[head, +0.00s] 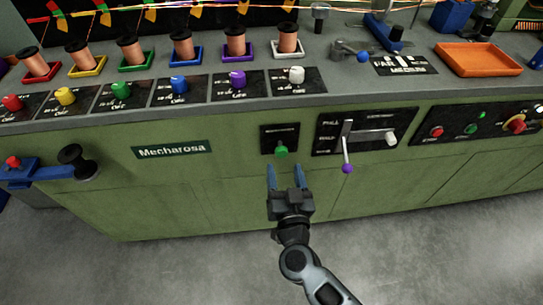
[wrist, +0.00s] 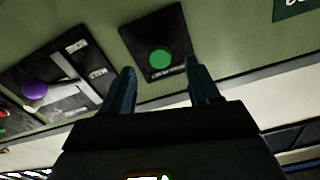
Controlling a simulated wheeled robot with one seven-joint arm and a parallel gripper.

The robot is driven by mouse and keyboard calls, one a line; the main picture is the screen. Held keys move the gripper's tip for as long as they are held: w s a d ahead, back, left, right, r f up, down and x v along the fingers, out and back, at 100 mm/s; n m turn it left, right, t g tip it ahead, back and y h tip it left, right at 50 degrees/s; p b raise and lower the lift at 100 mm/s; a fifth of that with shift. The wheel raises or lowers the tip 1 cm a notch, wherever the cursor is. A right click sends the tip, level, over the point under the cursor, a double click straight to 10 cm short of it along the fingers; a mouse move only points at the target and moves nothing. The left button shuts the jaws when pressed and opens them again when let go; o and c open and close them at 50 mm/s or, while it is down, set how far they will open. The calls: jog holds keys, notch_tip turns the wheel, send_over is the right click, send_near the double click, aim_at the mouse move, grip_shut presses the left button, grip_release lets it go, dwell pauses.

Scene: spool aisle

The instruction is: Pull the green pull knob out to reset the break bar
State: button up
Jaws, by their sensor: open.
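The green pull knob (head: 281,151) sits on a small black plate (head: 280,136) on the green front panel of the machine. In the wrist view the knob (wrist: 160,57) shows as a round green disc on its black plate. My gripper (head: 286,172) is open and empty, with its two blue fingers pointing up at the panel just below the knob. In the wrist view the gripper's fingertips (wrist: 160,68) lie to either side of the knob in the picture. The fingers do not appear to touch it; the exact gap in depth cannot be told.
A lever with a purple ball (head: 347,168) sticks out from the panel just right of the knob. Further right is a panel with a red button (head: 437,132). A blue bracket with a black roller (head: 76,160) juts out at left. Coloured knobs and copper spools line the top.

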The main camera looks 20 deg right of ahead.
aim_at(282, 155)
jog(key=x, duration=0.6)
jog(key=shift+w+d+b, duration=0.1)
jog(key=shift+w+b, duration=0.2)
jog(key=shift+b, duration=0.05)
jog(key=shift+c, duration=0.2)
grip_shut()
